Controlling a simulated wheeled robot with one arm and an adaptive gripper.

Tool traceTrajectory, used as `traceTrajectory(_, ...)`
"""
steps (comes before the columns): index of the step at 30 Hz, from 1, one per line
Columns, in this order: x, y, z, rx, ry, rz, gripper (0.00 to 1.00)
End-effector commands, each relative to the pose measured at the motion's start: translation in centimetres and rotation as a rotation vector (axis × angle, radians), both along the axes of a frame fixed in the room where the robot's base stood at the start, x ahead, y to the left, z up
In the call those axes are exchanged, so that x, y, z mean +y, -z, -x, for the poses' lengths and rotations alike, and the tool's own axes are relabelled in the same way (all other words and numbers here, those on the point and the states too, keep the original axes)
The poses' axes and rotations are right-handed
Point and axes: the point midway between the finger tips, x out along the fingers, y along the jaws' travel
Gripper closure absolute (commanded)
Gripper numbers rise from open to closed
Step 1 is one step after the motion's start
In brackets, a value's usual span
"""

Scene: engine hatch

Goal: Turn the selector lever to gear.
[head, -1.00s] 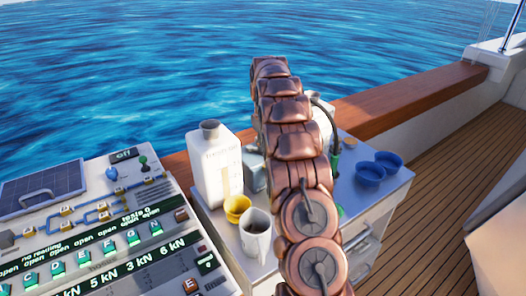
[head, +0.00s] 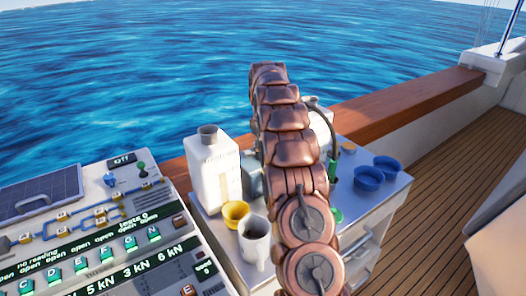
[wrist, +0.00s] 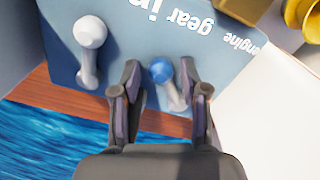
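In the wrist view a blue plate (wrist: 135,30) carries upside-down lettering reading "gear in" and "engine". Two levers stand at it: a blue-knobbed lever (wrist: 160,72) and a white-knobbed lever (wrist: 91,34) to its left. I cannot tell from the lettering which is the selector. My gripper (wrist: 160,92) is open, its two fingers on either side of the blue-knobbed lever. Nothing shows as clamped, and contact with either finger cannot be told. In the head view my arm hides the gripper and these levers.
A white jug (head: 213,170), a yellow cup (head: 235,213), a white mug (head: 254,240) and blue bowls (head: 368,178) stand on the cabinet (head: 350,205). A control panel (head: 75,220) lies at left. A wooden rail (head: 400,103) runs behind; open deck is at right.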

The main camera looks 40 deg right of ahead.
Motion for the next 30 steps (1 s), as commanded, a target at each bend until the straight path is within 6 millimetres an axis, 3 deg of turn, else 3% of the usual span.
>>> traceTrajectory(14,0.0,-0.6,0.0,0.0,0.0,0.0,0.48)
traceTrajectory(30,0.0,-6.0,-0.2,-0.003,-0.001,0.002,0.48)
